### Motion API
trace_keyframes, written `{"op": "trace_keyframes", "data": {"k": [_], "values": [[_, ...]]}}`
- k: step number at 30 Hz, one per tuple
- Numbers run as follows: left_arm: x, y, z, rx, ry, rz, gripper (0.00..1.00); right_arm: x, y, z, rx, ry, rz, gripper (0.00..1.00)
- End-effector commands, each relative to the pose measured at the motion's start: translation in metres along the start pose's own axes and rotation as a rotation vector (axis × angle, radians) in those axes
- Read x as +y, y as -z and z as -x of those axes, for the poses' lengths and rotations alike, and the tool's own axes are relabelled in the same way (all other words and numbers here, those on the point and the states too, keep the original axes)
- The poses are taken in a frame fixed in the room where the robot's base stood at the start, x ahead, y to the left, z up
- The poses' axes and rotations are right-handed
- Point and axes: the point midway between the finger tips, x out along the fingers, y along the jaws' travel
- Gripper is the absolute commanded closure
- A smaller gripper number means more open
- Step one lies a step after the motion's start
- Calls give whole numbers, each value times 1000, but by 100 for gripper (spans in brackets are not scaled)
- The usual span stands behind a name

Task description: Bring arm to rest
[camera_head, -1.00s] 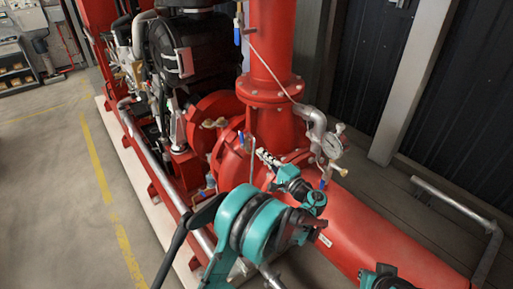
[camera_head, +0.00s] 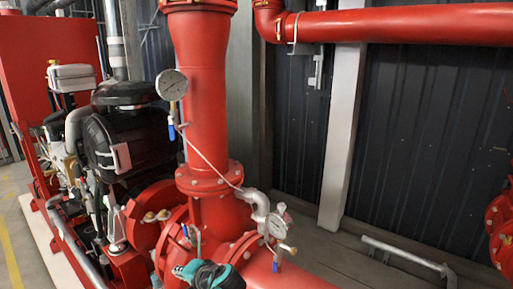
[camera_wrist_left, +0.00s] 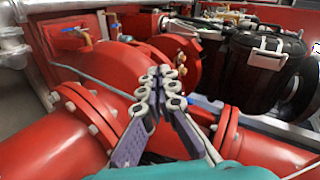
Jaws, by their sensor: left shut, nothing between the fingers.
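My left gripper (camera_wrist_left: 160,84) shows in the left wrist view, with its two grey and purple fingers drawn together and nothing between them. Behind the fingers is the red pump casing (camera_wrist_left: 110,62); I cannot tell how far the fingertips are from it. In the head view, a teal part of my left arm (camera_head: 208,275) shows at the bottom edge, in front of the red pump (camera_head: 235,240). The rest of that arm is below the frame. My right gripper is in neither view.
A pressure gauge (camera_head: 277,227) with a valve sticks out beside the pump, and another gauge (camera_head: 173,85) is higher up. A black engine part (camera_head: 125,145) stands left. A red pipe (camera_head: 410,24) crosses the top right. A low grey rail (camera_head: 400,252) is at right.

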Motion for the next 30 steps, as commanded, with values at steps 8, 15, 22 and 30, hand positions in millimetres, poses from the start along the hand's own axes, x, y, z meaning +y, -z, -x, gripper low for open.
{"op": "trace_keyframes", "data": {"k": [8, 15, 22, 30], "values": [[25, -95, 51, 19, -366, 262, 100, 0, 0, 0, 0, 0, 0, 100], [66, -146, 103, 59, -620, 522, 100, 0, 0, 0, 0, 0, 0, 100], [88, -160, 128, 86, -734, 662, 100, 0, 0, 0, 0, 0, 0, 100], [90, -161, 130, 90, -747, 678, 100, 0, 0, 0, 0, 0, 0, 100]]}}
